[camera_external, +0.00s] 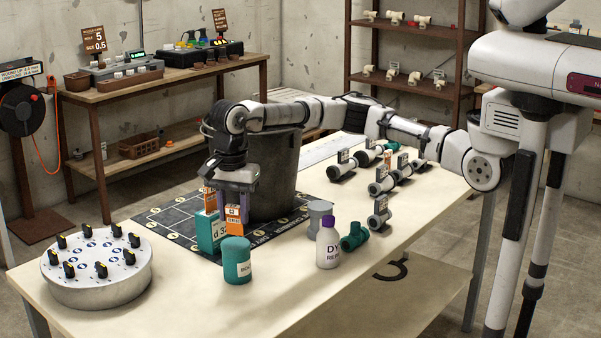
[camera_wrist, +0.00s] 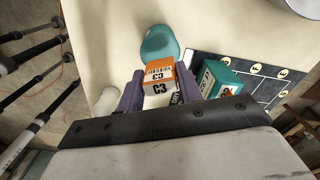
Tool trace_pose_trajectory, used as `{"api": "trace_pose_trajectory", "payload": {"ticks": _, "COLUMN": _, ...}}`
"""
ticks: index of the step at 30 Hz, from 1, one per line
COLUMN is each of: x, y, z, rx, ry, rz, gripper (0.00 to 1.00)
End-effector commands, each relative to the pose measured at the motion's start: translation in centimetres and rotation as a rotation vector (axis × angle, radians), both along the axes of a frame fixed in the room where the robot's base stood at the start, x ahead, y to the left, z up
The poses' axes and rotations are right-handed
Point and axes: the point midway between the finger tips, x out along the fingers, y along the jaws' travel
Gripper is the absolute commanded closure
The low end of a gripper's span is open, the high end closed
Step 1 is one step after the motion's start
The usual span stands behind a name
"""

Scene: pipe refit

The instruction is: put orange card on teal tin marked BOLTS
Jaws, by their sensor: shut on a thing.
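The orange card (camera_external: 233,220), marked C3, is held upright between the fingers of my gripper (camera_external: 238,195). In the wrist view the card (camera_wrist: 158,80) sits between the two purple fingers of my gripper (camera_wrist: 160,86). The teal tin (camera_external: 237,262) stands on the table just in front of the card, its white label partly readable as "BO". In the wrist view the tin (camera_wrist: 158,42) lies just beyond the card. The card looks close to the tin; whether they touch I cannot tell.
A teal box (camera_external: 210,232) marked "d 32" stands just left of the card, with another orange piece (camera_external: 209,198) behind it. A white bottle (camera_external: 327,245) and teal pipe fitting (camera_external: 354,237) are right; a round knob plate (camera_external: 97,265) is left.

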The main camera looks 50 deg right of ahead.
Motion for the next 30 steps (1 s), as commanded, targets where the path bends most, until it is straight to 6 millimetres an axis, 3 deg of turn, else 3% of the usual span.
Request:
{"api": "trace_pose_trajectory", "payload": {"ticks": 4, "x": 0.0, "y": 0.0, "z": -1.8, "rx": 0.0, "ry": 0.001, "rz": 0.001, "gripper": 0.86}}
{"api": "trace_pose_trajectory", "payload": {"ticks": 14, "x": 0.0, "y": 0.0, "z": -2.2, "rx": 0.0, "ry": 0.0, "rz": 0.001, "gripper": 0.86}}
{"api": "trace_pose_trajectory", "payload": {"ticks": 15, "x": 0.0, "y": 0.0, "z": -2.2, "rx": 0.0, "ry": -0.001, "rz": 0.001, "gripper": 0.64}}
{"api": "trace_pose_trajectory", "payload": {"ticks": 20, "x": 0.0, "y": 0.0, "z": -2.1, "rx": 0.001, "ry": 0.0, "rz": 0.001, "gripper": 0.43}}
{"api": "trace_pose_trajectory", "payload": {"ticks": 30, "x": 0.0, "y": 0.0, "z": -1.7, "rx": 0.001, "ry": 0.0, "rz": 0.001, "gripper": 0.43}}
